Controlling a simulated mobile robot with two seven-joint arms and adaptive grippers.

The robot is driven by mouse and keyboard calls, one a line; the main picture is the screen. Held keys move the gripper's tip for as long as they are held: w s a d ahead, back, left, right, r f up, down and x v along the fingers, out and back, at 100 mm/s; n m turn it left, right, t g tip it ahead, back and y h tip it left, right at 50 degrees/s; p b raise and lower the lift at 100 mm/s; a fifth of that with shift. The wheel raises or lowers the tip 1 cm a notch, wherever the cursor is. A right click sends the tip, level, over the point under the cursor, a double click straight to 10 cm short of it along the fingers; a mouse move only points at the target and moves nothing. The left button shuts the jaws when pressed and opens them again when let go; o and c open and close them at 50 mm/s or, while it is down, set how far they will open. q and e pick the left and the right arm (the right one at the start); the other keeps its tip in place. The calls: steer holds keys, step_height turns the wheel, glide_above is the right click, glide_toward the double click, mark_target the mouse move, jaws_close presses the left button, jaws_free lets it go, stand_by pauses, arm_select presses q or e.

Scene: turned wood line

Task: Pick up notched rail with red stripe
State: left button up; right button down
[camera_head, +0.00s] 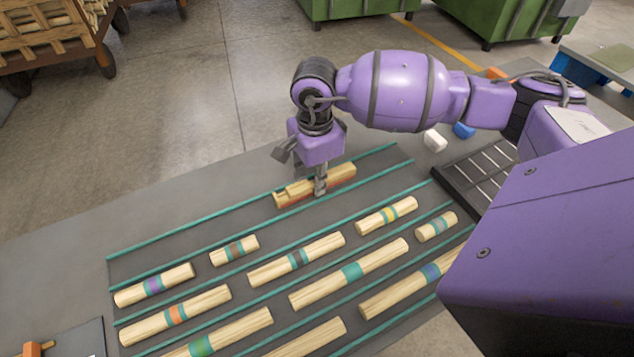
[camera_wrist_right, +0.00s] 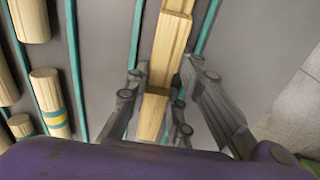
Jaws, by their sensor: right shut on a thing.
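The notched rail with red stripe (camera_head: 342,177) is a pale wooden bar with a step in its top and a red band along its side. It lies along the far lane of the dark mat in the head view. My right gripper (camera_head: 320,188) reaches down over its middle and is shut on it. In the right wrist view the rail (camera_wrist_right: 171,45) runs between the fingers of my right gripper (camera_wrist_right: 155,105). I cannot tell whether the rail is clear of the mat. My left gripper is not in view.
Several round wooden pieces with coloured bands, such as a yellow-banded one (camera_head: 370,222), lie in nearer lanes between teal strips.

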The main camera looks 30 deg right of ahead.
steer(key=shift+r, duration=0.5)
step_height(320, 180, up, 2)
steer(key=shift+r, duration=0.25)
steer(key=s+a+r+b, duration=0.1)
steer(key=s+a+r, duration=0.8)
steer(key=a, duration=0.1)
steer(key=shift+s+a+r, duration=0.2)
steer(key=shift+r, duration=0.05)
